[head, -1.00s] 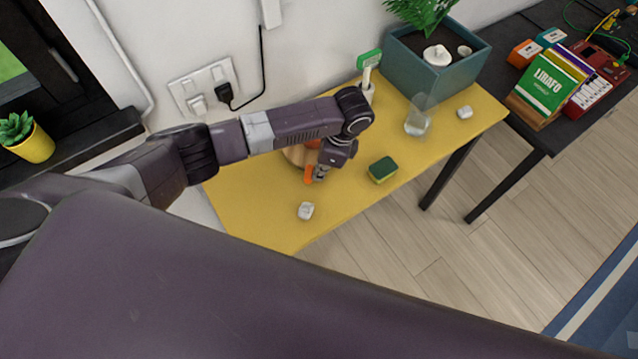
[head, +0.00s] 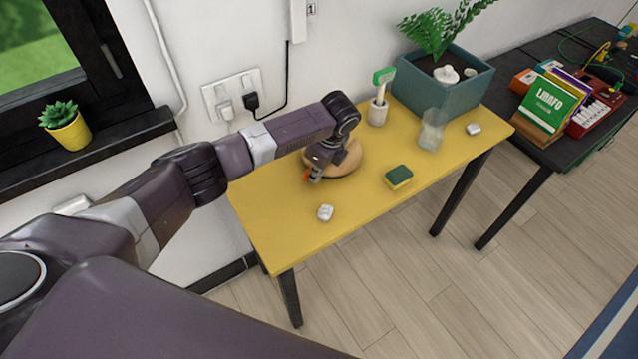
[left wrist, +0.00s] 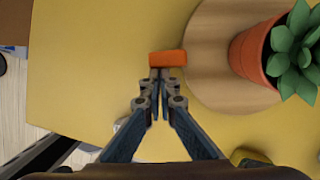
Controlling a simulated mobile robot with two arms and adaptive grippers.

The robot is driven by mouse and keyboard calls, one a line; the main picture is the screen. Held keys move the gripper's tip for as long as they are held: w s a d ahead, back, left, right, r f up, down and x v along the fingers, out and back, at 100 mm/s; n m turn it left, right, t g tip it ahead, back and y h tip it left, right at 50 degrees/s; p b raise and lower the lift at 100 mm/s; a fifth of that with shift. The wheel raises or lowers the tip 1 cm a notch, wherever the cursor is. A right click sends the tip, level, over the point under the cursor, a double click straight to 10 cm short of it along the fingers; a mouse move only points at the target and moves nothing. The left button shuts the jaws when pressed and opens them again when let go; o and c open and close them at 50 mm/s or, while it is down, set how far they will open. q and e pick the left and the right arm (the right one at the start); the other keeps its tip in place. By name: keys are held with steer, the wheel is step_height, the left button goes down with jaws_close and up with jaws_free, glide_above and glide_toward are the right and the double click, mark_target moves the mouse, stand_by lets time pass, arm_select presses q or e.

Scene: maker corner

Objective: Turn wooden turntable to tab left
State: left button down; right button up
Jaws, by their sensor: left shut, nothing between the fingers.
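The wooden turntable (head: 352,162) is a round light disc on the yellow table, partly hidden behind my left arm in the head view. It also shows in the left wrist view (left wrist: 213,65), with a terracotta pot (left wrist: 252,52) and green succulent on it. Its orange tab (left wrist: 167,58) sticks out at the disc's left edge in the left wrist view; in the head view the tab (head: 306,176) shows beside the fingers. My left gripper (left wrist: 160,74) is shut and empty, its tips right at the tab's edge; I cannot tell if they touch. My right gripper is not in view.
On the yellow table (head: 270,225) a small white object (head: 325,213) lies in front and a green-yellow sponge (head: 399,177) to the right. A brush in a holder (head: 378,112), a clear cup (head: 431,130) and a teal planter (head: 450,92) stand farther back.

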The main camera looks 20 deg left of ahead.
mark_target(305, 173)
arm_select(q)
steer(key=shift+a+m, duration=0.5)
steer(key=shift+a, duration=0.15)
steer(key=shift+w+a+m+t+p, duration=0.15)
steer(key=shift+a+m+p, duration=0.15)
steer(key=shift+a+m, duration=0.2)
steer(key=shift+w+a+m+t+p, duration=0.15)
steer(key=shift+a+m+p, duration=0.15)
steer(key=shift+a+m, duration=0.15)
steer(key=shift+w+a, duration=0.25)
steer(key=shift+a, duration=0.4)
steer(key=shift+w+a, duration=0.1)
steer(key=shift+a, duration=0.05)
